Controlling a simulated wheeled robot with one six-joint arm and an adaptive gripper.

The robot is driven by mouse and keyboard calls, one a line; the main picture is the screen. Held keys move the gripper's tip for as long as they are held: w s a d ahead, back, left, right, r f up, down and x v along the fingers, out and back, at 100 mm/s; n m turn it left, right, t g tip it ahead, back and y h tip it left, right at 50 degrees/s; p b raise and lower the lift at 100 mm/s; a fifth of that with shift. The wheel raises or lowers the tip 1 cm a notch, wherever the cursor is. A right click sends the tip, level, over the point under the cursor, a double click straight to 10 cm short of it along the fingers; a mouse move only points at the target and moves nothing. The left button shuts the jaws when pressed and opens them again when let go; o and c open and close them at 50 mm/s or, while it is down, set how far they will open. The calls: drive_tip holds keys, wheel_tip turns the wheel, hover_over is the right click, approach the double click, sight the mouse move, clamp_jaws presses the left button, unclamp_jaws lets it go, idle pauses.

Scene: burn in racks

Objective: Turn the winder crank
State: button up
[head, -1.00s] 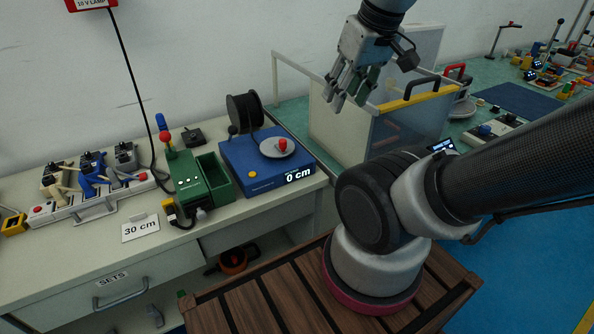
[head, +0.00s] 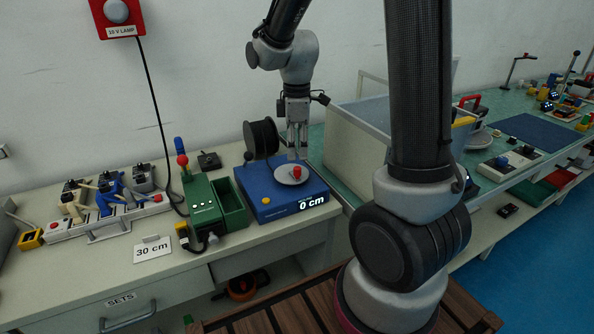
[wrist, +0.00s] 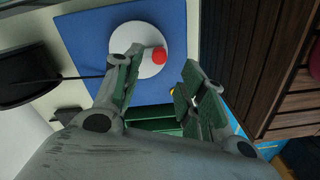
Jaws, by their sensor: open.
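The winder is a blue box (head: 250,188) on the bench, with a black spool (head: 261,138) behind it and a display reading 0 cm (head: 312,202). Its crank is a pale round disc (head: 284,179) with a red knob (head: 296,171) on top. In the wrist view the disc (wrist: 122,42) and knob (wrist: 159,56) lie just beyond the fingertips. My gripper (head: 297,152) points down above the winder, close over the disc. It is open and empty; in the wrist view its fingers (wrist: 160,78) are apart, with the knob near the gap. Contact with the knob is not visible.
A green device (head: 203,209) with a bin and levers stands left of the winder. A 30 cm card (head: 153,249) lies in front. A power strip with clamps (head: 112,212) is at far left.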

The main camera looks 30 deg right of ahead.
sight(297, 168)
drive_tip(key=shift+n, duration=0.4)
drive_tip(key=shift+f, duration=0.25)
wheel_tip(297, 168, down, 7)
drive_tip(key=shift+f, duration=0.2)
drive_tip(key=shift+c, duration=0.5)
clamp_jaws()
